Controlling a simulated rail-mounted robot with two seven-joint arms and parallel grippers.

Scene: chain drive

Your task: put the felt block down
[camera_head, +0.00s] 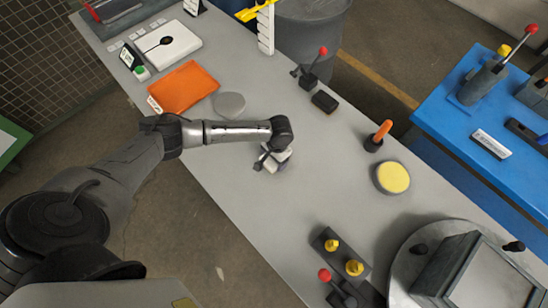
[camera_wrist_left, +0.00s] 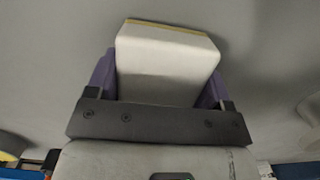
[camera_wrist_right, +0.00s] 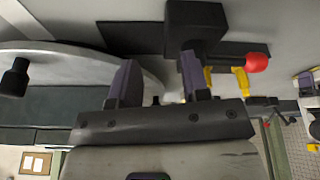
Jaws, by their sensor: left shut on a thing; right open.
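The felt block (camera_wrist_left: 165,62), white with a thin tan strip along one edge, is between the two purple fingers of my left gripper (camera_wrist_left: 163,80). My left gripper is shut on it. In the head view my left gripper (camera_head: 268,160) and the pale block (camera_head: 279,158) are over the middle of the grey table, partly covered by the wrist. I cannot tell whether the block touches the table. My right gripper (camera_wrist_right: 158,82) shows only in the right wrist view. It is open, with nothing seen between its fingers.
Around the block the grey table (camera_head: 250,200) is bare. An orange mat (camera_head: 184,87) and a grey disc (camera_head: 229,104) lie up left. A black block (camera_head: 324,102), an orange-handled tool (camera_head: 379,135) and a yellow-topped round pad (camera_head: 392,177) stand right. A red-knobbed clamp (camera_head: 338,285) is in front.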

